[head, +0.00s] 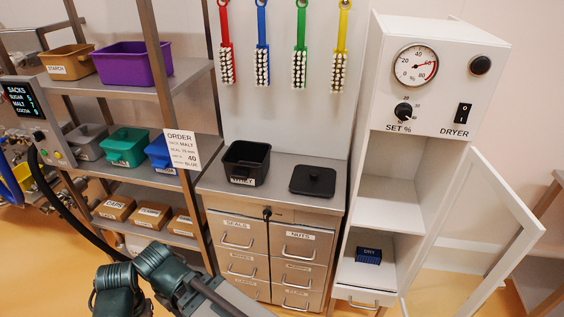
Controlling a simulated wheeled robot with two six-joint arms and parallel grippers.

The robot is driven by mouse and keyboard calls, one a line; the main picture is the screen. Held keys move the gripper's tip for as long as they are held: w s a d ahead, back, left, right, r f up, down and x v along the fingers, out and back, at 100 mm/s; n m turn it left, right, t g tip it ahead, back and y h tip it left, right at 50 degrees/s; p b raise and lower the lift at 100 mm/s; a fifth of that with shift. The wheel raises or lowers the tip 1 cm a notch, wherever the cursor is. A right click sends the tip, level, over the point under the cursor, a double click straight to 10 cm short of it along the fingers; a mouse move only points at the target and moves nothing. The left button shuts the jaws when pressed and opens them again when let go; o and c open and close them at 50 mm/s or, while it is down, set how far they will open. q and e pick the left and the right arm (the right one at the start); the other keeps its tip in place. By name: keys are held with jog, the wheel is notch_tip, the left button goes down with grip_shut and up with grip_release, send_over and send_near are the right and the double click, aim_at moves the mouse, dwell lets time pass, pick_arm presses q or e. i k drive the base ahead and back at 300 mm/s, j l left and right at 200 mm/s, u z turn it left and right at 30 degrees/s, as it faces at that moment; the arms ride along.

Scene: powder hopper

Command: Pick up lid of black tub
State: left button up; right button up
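The black tub (244,172) stands upright and open on the grey counter (272,201), with a white label on its front. Its inside looks dark and I cannot tell whether it holds anything. The black lid (312,181) lies flat on the counter to the right of the tub, apart from it, with a small knob on top. Dark green and grey arm parts of mine show at the bottom left, below the counter. Neither of my grippers can be made out in the head view.
Drawers (239,236) sit under the counter. The dryer cabinet (398,140) stands right, its door (477,215) open, with a blue DRY item (369,255) inside. Shelves at left hold a purple tub (132,64), other tubs and boxes. Brushes (262,65) hang behind the counter.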

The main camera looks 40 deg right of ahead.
aim_at(311, 181)
jog(key=z, duration=1.55)
